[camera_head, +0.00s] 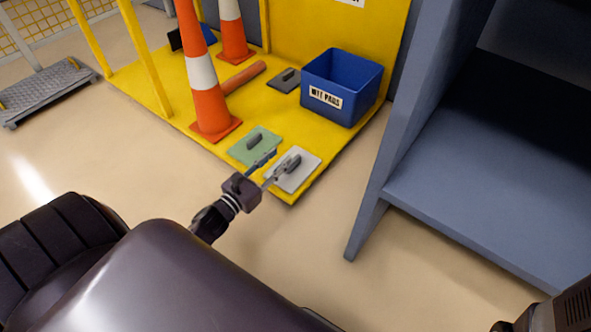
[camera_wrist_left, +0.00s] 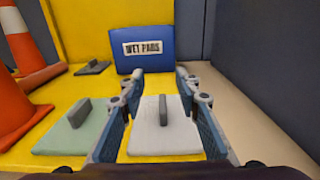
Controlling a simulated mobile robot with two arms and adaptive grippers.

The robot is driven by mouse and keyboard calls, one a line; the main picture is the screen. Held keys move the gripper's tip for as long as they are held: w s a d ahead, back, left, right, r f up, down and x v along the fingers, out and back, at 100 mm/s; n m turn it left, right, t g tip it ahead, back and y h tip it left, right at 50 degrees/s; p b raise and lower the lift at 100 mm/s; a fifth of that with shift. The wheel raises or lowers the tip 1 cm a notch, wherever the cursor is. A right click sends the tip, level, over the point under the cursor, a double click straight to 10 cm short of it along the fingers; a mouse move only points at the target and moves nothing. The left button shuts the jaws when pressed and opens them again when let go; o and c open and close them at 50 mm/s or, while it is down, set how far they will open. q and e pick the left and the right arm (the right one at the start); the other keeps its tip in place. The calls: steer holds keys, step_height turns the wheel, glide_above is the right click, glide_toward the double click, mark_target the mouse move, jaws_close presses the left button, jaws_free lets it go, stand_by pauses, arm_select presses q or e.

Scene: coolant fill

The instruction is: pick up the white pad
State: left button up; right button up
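The white pad (camera_head: 304,163) is a flat square plate with a dark grey upright handle. It lies on the yellow platform's front corner in the head view, and in the middle of the left wrist view (camera_wrist_left: 180,140). My left gripper (camera_head: 281,160) is open above the pad. In the left wrist view its two fingers (camera_wrist_left: 160,84) stand apart on either side of the handle, with visible gaps. Whether the fingertips touch the pad cannot be told. My right gripper's fingers are not seen; only a dark part, probably of my right arm, shows at the lower right.
A green pad (camera_head: 252,150) lies just left of the white pad. A dark pad (camera_head: 284,80) lies farther back beside the blue "WET PADS" bin (camera_head: 328,112). Orange cones (camera_head: 211,108) stand at left. A grey-blue shelf unit (camera_head: 480,215) stands right, with clear floor between.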

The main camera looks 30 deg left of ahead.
arm_select(q)
steer(key=b, duration=0.6)
glide_toward(293, 161)
steer(key=w, duration=0.1)
steer(key=w+f, duration=0.1)
steer(key=shift+w+f, duration=0.15)
steer(key=shift+w, duration=0.15)
steer(key=shift+w+d+r, duration=0.1)
steer(key=shift+w+r, duration=0.15)
steer(key=shift+w, duration=0.6)
steer(key=w+b, duration=0.3)
steer(key=w, duration=0.1)
steer(key=shift+w+d, duration=0.2)
steer(key=shift+w, duration=0.15)
steer(key=shift+w+b, duration=0.4)
steer(key=shift+w, duration=0.15)
steer(key=shift+r, duration=0.1)
steer(key=shift+c, duration=0.2)
jaws_close()
